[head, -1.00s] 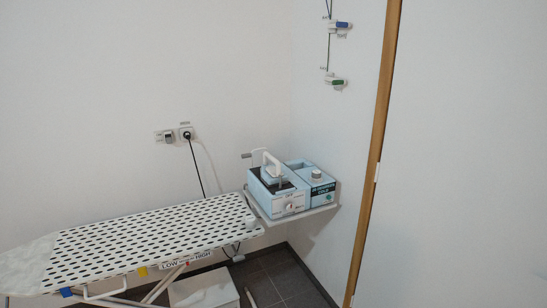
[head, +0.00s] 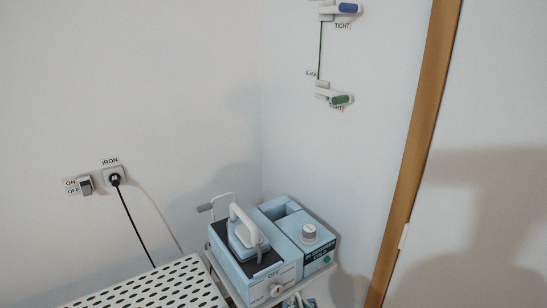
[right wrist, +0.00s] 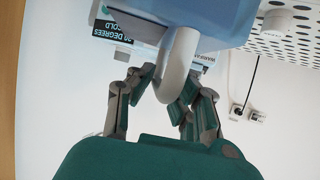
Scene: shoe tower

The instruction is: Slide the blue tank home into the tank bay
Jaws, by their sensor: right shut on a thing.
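The blue tank (right wrist: 225,18) fills the top of the right wrist view, with a white loop handle (right wrist: 185,48) on its near face. My right gripper (right wrist: 163,88) is shut on that handle, one finger on each side of it. The pale blue iron station (head: 243,272) stands on a shelf at the lower middle of the head view. The tank bay cannot be made out, and how far the tank sits in it cannot be told. My left gripper is not in view.
The dotted ironing board (head: 165,287) is to the left. A black cord (head: 137,228) hangs from the wall socket. A wooden door frame (head: 415,150) rises to the right.

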